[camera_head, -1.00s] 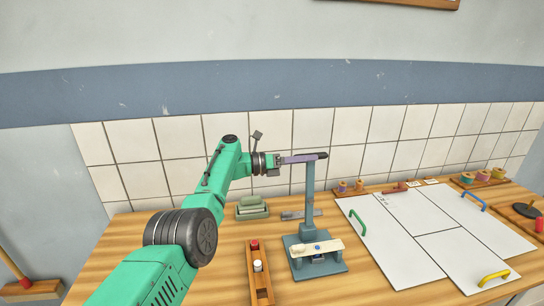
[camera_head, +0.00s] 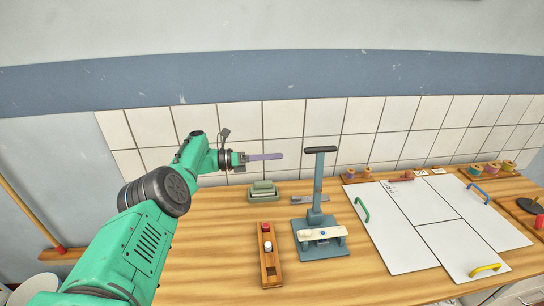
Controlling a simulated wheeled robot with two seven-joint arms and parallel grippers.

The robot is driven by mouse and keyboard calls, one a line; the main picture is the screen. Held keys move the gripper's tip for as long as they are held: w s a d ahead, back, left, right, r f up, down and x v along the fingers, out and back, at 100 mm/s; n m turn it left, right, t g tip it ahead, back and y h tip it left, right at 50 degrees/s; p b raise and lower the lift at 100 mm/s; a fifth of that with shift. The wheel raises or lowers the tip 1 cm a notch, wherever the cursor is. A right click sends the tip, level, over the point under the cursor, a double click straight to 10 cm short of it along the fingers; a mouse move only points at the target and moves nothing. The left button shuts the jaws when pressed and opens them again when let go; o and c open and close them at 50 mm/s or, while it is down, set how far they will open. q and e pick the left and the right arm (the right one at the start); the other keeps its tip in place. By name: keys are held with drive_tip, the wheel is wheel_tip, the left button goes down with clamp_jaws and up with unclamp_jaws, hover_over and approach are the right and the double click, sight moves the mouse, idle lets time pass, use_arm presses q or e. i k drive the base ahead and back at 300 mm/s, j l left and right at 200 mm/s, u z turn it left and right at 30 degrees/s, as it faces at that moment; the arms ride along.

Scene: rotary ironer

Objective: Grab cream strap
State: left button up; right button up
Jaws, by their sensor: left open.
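A cream strap (camera_head: 312,234) lies across the base of a blue-grey stand (camera_head: 318,190), with a small blue spot near its middle. The stand has an upright post with a dark cross handle on top. My right gripper is not in view.
A wooden holder (camera_head: 270,274) with a red and a white piece stands left of the stand. A green block-like item (camera_head: 263,192) sits behind it. White panels (camera_head: 400,253) with coloured handles cover the right. The left front worktop is bare wood.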

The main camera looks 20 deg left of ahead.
sight(323, 231)
drive_tip(key=k, duration=1.5)
